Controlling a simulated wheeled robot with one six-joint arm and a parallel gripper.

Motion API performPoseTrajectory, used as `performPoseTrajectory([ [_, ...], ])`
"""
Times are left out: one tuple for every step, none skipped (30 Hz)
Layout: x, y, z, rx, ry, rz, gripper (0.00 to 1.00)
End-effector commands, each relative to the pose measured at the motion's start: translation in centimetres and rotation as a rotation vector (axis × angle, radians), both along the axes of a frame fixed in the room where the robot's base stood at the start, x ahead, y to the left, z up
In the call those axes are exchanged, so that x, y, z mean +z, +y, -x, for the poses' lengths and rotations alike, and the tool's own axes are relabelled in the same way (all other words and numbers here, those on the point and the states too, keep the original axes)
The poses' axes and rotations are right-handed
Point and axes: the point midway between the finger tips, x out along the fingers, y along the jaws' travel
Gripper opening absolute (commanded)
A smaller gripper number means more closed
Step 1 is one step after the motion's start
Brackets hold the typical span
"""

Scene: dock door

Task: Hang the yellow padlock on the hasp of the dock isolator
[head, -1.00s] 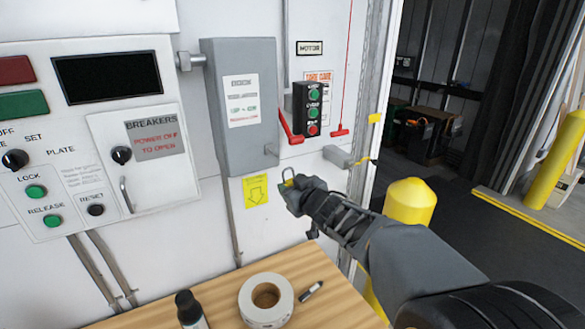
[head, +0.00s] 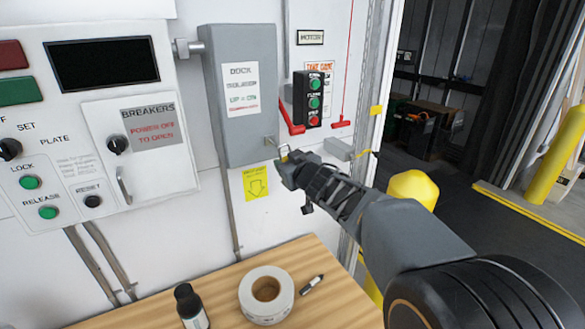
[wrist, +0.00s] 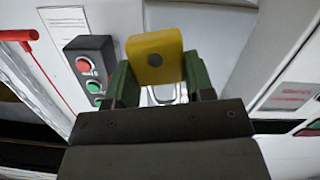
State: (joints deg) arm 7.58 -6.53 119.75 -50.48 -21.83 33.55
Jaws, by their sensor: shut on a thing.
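My gripper (head: 284,168) is shut on the yellow padlock (wrist: 155,57). In the wrist view the padlock body sits between the two green finger pads, with its metal shackle (wrist: 163,95) partly showing. In the head view the padlock body is mostly hidden and the shackle sticks up above the fingers. The dock isolator (head: 245,130) is a grey wall box with a white label. Its red handle (head: 292,122) is at the right side, pointing down. The hasp (head: 268,141) is small, at the box's lower right; the shackle is close to it, and I cannot tell whether they touch.
A button box (head: 309,98) and a red pull cord hang right of the isolator. A grey bracket (head: 338,149) juts out near my wrist. A breaker panel (head: 98,105) is at left. Below, a wooden bench (head: 225,290) holds a tape roll, bottle and marker. A yellow bollard (head: 413,188) stands right.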

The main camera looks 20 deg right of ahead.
Motion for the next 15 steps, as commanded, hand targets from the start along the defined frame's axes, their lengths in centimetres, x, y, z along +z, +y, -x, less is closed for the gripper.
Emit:
performPoseTrajectory([
  [-0.1, 0.1, -0.3, 0.0, -0.001, 0.0, 0.23],
  [-0.1, 0.1, -0.5, 0.0, -0.001, 0.0, 0.23],
  [-0.2, 0.2, -0.8, 0.0, 0.0, 0.0, 0.23],
  [-0.2, 0.2, -1.0, 0.0, 0.0, 0.0, 0.23],
  [-0.2, 0.2, -1.2, 0.0, 0.0, 0.0, 0.23],
  [-0.2, 0.3, -1.4, 0.0, -0.001, 0.0, 0.23],
  [-0.2, 0.3, -1.6, 0.001, -0.001, 0.0, 0.23],
  [-0.3, 0.4, -1.8, 0.001, 0.0, 0.0, 0.23],
  [-0.3, 0.4, -2.0, 0.001, -0.001, 0.0, 0.23],
  [-0.3, 0.5, -2.2, 0.001, -0.001, 0.0, 0.23],
  [-0.3, 0.5, -2.4, 0.001, -0.001, 0.0, 0.23],
  [-0.3, 0.6, -2.6, 0.001, -0.001, -0.001, 0.23],
  [-0.3, 0.6, -2.8, 0.001, -0.001, -0.001, 0.23],
  [-0.4, 0.6, -3.0, 0.0, -0.001, -0.001, 0.23],
  [-0.4, 0.6, -3.2, 0.0, 0.0, -0.001, 0.23],
])
